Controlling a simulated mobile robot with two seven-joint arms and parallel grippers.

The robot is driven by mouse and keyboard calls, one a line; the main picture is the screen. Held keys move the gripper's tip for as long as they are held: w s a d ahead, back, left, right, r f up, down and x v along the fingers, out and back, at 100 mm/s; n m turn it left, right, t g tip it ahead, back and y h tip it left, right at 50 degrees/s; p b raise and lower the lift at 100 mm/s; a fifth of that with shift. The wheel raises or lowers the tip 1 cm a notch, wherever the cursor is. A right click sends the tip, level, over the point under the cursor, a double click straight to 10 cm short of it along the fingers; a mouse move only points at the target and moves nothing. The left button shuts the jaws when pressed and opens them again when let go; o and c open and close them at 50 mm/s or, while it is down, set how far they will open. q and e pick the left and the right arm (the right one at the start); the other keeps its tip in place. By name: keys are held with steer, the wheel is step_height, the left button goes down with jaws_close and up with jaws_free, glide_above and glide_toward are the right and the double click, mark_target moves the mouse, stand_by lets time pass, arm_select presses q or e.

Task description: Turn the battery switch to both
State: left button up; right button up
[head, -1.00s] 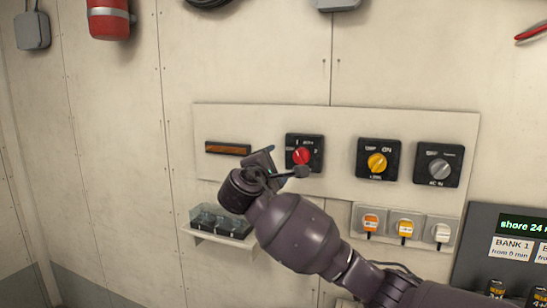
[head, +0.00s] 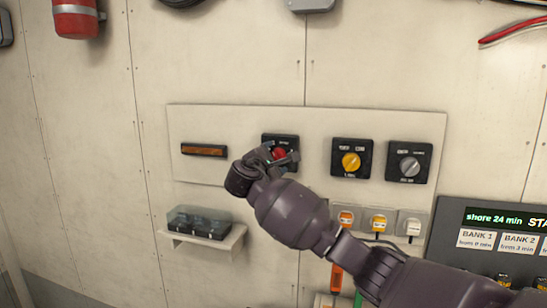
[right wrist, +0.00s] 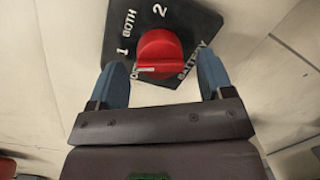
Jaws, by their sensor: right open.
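The battery switch is a black square plate (right wrist: 181,20) with a red round knob (right wrist: 158,52), marked 1, BOTH, 2 and BATTERY in the right wrist view. The white mark on the knob points left, below the 1, towards a label that is mostly hidden. In the head view the red knob (head: 279,154) is partly covered by my right gripper (head: 283,158). In the right wrist view my right gripper (right wrist: 162,66) is open, with one blue finger on each side of the knob's near part; I cannot tell whether they touch it. My left gripper is not in view.
To the right are a yellow-knob switch (head: 351,160) and a grey-knob switch (head: 409,164). Below them are several small plugged sockets (head: 379,222). A clear-covered box (head: 199,222) sits on a shelf at lower left. A display panel (head: 490,230) stands at right.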

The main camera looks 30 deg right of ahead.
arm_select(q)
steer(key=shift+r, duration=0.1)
arm_select(e)
steer(key=shift+w+d, duration=0.25)
steer(key=shift+d, duration=0.1)
steer(key=c, duration=0.9)
steer(key=shift+m, duration=0.3)
arm_select(q)
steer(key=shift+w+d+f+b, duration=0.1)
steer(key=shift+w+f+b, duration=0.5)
steer(key=shift+b, duration=0.95)
arm_select(e)
steer(key=shift+r+m+y, duration=0.1)
steer(key=shift+m+y, duration=0.15)
steer(key=shift+m, duration=1.65)
steer(key=shift+r+m+y, duration=0.1)
steer(key=shift+m+y, duration=0.15)
steer(key=shift+m, duration=1.65)
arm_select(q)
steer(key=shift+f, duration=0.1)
